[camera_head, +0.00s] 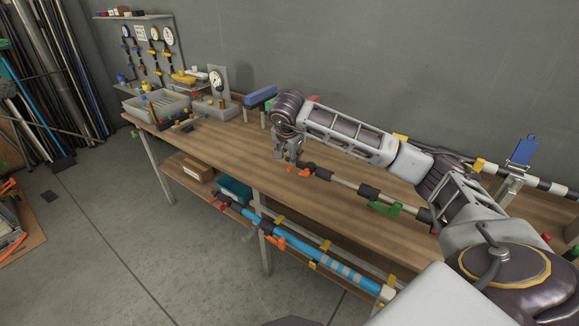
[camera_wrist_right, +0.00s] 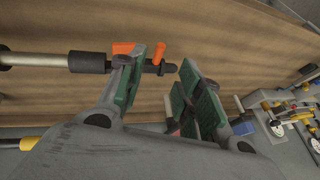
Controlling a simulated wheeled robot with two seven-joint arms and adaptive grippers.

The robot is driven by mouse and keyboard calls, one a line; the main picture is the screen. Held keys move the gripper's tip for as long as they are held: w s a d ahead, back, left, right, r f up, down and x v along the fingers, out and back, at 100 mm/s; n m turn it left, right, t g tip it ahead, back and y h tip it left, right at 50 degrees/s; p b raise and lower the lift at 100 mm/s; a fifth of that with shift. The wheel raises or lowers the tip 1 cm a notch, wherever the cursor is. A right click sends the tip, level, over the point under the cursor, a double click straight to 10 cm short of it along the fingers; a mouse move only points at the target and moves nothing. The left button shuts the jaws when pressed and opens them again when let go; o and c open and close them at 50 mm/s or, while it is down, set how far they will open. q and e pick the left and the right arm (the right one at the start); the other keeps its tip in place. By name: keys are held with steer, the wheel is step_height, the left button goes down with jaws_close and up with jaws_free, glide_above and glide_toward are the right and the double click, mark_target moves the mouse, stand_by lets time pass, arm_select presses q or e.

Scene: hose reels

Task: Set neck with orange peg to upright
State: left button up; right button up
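The neck (camera_head: 308,166) is the dark end of a pale pipe lying along the workbench. In the right wrist view the dark neck (camera_wrist_right: 168,69) carries an upright-looking orange peg (camera_wrist_right: 158,53). An orange piece (camera_wrist_right: 123,47) sits beside it, nearer the pipe. My right gripper (camera_head: 290,160) is at the neck's end, above the bench. In the right wrist view its green-padded fingers (camera_wrist_right: 165,88) are apart, with a gap between them. One finger overlaps part of the neck; I cannot tell whether they touch. My left gripper is not in view.
A green handle (camera_head: 384,208) sits further along the pipe. A grey bin (camera_head: 157,105) and gauges stand at the bench's far left. A blue pipe (camera_head: 320,262) with orange fittings runs below the bench's front edge. The wooden top (camera_head: 255,165) left of my gripper is mostly clear.

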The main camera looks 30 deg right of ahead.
mark_target(290, 168)
steer(key=x, duration=0.9)
steer(key=shift+f, duration=0.1)
steer(key=shift+c, duration=0.2)
jaws_close()
